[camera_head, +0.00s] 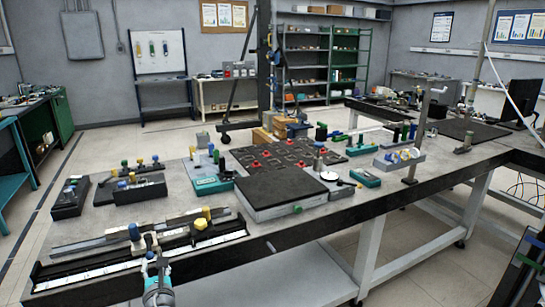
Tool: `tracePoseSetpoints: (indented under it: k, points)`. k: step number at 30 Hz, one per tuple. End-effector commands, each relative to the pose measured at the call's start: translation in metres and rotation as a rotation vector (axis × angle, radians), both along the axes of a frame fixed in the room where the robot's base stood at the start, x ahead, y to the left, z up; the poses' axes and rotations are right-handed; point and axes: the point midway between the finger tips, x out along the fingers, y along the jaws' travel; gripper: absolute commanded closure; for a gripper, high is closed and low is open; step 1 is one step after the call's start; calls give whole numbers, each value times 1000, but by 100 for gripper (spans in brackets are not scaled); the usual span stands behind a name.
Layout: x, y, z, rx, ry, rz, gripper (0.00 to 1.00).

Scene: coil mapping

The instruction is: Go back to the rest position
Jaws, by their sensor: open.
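My gripper (149,243) shows small at the bottom left, over the front edge of the workbench (330,220), with a teal and white part of my arm below it. It is open, and I see nothing held in it.
A black-topped block (275,190) and a dark plate with red knobs (285,154) fill the bench middle. Black boxes (140,188) with coloured knobs stand on the left. A post with a tray (400,158) rises on the right. Floor (105,140) is clear behind the bench.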

Motion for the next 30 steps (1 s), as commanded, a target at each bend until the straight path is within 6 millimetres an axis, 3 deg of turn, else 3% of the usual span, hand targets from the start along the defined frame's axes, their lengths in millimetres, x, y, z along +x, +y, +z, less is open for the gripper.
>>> tracePoseSetpoints:
  k: [8, 18, 24, 30]
  points:
    - [44, -58, -12, 174, 149, -179, 46]
    - [103, -179, -48, 561, 415, -560, 46]
    - [119, -250, -74, 802, 542, -798, 46]
    - [122, -315, -100, 1047, 646, -1039, 46]
